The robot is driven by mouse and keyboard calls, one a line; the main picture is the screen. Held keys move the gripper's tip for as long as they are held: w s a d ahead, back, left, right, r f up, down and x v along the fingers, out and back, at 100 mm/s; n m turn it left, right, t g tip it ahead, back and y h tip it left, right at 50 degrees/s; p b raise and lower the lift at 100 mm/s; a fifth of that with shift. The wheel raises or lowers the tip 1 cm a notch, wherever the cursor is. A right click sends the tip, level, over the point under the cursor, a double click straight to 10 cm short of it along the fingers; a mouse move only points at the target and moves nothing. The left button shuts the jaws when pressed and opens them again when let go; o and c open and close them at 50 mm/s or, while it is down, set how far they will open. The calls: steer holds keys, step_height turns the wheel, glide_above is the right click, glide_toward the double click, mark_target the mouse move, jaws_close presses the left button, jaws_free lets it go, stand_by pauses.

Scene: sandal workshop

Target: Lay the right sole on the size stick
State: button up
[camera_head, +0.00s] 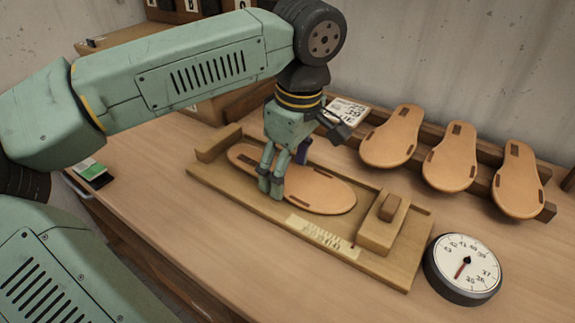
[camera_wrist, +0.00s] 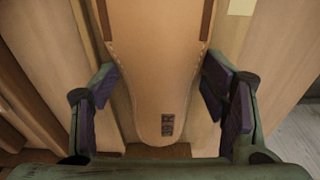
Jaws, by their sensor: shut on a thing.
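The size stick (camera_head: 395,272) is a long wooden board on the bench, with an end block (camera_head: 218,143) at the left and a sliding block (camera_head: 380,232) at the right. A tan sole (camera_head: 325,193) is over the board, roughly along it, between these blocks. My gripper (camera_head: 271,186) is shut on this sole from above, near its middle. In the wrist view the sole (camera_wrist: 160,70) runs between the two dark finger pads, with a dark printed label near its narrow end. I cannot tell whether the sole rests fully on the board.
Three tan soles (camera_head: 390,137) (camera_head: 450,158) (camera_head: 519,182) lean on a wooden rack (camera_head: 490,157) at the back right. A round dial (camera_head: 462,269) stands right of the size stick. A white card (camera_head: 346,111) is behind my gripper. The front bench area (camera_head: 240,255) is clear.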

mark_target(295, 180)
steer(key=o, duration=1.2)
steer(key=r, duration=0.8)
steer(key=d+r, duration=0.1)
steer(key=r, duration=0.3)
steer(key=shift+s+d+r, duration=0.1)
steer(key=shift+s, duration=0.3)
